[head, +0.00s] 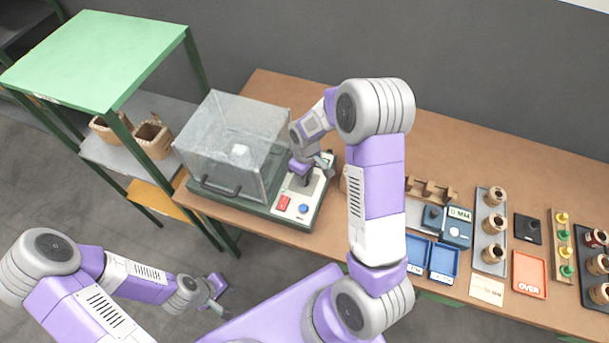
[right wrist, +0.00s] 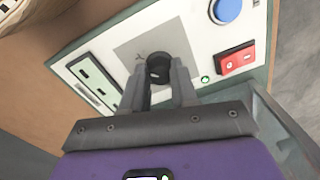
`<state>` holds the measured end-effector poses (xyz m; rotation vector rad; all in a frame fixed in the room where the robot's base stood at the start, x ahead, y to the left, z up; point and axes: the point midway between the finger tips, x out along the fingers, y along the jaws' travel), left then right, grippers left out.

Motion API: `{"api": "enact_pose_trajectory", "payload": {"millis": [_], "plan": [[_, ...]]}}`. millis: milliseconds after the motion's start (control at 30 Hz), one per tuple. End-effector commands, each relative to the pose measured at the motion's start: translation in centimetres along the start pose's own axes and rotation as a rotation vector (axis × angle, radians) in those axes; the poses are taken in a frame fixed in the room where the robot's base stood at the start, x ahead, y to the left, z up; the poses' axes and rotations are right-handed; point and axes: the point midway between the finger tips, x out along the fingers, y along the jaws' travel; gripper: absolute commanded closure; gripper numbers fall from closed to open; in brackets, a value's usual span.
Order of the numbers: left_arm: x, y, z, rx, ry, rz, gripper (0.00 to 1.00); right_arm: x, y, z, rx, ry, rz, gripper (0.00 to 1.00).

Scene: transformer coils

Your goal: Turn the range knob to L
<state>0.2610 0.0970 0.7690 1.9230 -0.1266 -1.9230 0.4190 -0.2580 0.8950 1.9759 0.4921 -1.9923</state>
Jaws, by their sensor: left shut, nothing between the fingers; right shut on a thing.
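The range knob (right wrist: 157,70) is a black round knob on a grey square of the light instrument panel (right wrist: 118,43). In the right wrist view my right gripper (right wrist: 160,82) is shut on the knob, one finger on each side. A faint mark shows on the grey square beside the knob, too small to read. In the head view my right gripper (head: 304,177) is over the panel (head: 322,187) and hides the knob. My left gripper (head: 217,288) is shut and empty, low at the left, in front of the table and away from the panel.
A clear box (head: 232,140) with a handle stands left of the panel. The panel also bears a red switch (right wrist: 235,59), a blue button (right wrist: 228,10) and a lit green lamp (right wrist: 205,79). Blue trays (head: 443,262), coils (head: 494,224) and a red OVER tray (head: 528,274) lie to the right.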

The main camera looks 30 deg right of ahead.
Motion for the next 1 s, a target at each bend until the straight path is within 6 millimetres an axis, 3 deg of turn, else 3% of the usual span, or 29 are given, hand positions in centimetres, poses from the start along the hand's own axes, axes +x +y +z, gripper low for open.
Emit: {"api": "enact_pose_trajectory", "payload": {"millis": [767, 800, 933, 1000], "plan": [[0.22, -0.09, -0.01, 0.000, 0.000, 0.000, 1.00, -0.01, -0.02, 0.03, 0.100, 0.003, -0.001, 1.00], [0.22, -0.09, -0.01, 0.000, 0.000, 0.000, 1.00, -0.01, -0.02, 0.03, 0.100, 0.003, -0.001, 0.67], [0.22, -0.08, -0.01, 0.000, 0.000, 0.000, 1.00, 0.00, -0.02, 0.02, 0.099, 0.003, 0.000, 0.47], [0.22, -0.08, -0.01, 0.000, 0.000, 0.000, 1.00, 0.00, -0.02, 0.02, 0.099, 0.003, 0.000, 0.46]]}}
